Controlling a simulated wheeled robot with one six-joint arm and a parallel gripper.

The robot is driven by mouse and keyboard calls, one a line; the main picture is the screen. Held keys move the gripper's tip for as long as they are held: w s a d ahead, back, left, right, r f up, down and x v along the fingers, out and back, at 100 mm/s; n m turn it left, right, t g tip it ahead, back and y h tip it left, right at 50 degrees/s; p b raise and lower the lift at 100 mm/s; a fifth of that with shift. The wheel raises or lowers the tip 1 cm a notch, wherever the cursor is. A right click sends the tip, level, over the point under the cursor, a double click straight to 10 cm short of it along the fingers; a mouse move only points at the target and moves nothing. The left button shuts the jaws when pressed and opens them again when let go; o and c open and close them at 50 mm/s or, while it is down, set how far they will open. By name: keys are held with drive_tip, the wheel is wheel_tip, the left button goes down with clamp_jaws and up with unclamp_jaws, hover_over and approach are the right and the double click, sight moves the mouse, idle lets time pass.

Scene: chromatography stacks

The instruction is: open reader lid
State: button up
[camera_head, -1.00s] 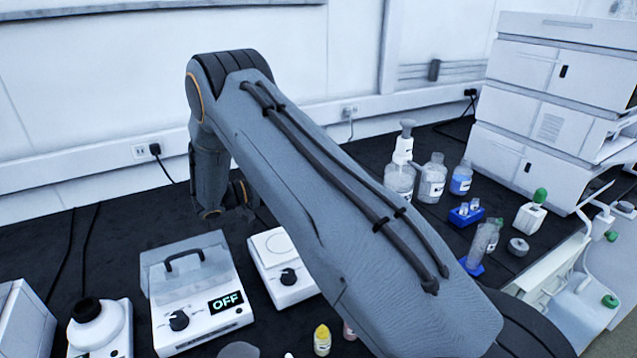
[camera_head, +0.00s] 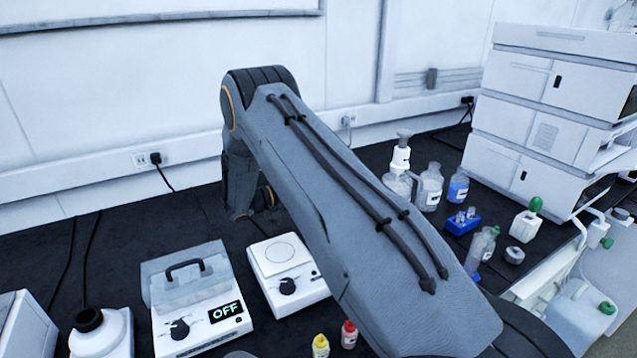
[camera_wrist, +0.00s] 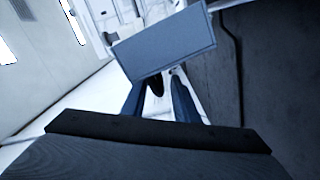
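The reader (camera_head: 197,318) is a white box at the lower left of the head view, with a dial and a display reading OFF. Its translucent lid (camera_head: 160,290) has a black handle (camera_head: 184,268) and appears to be down. My arm's wrist hangs behind and to the right of the reader, apart from it; my fingers are not distinguishable there. In the wrist view my gripper (camera_wrist: 157,100) shows two dark blue fingers spread apart, with a small dark shape between them. A flat blue-grey panel (camera_wrist: 165,42) crosses beyond the fingers; I cannot tell what it is.
Yellow-capped (camera_head: 320,345) and red-capped (camera_head: 349,334) vials stand in front. Bottles (camera_head: 430,188) and stacked instruments (camera_head: 545,110) are at the right.

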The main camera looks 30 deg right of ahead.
clamp_jaws()
drive_tip(key=s+r+m, duration=0.1)
drive_tip(key=s+r+m+b, duration=0.1)
drive_tip(key=shift+s, duration=0.4)
drive_tip(key=shift+c, duration=0.4)
unclamp_jaws()
drive_tip(key=shift+o, duration=0.4)
drive_tip(key=shift+r, duration=0.1)
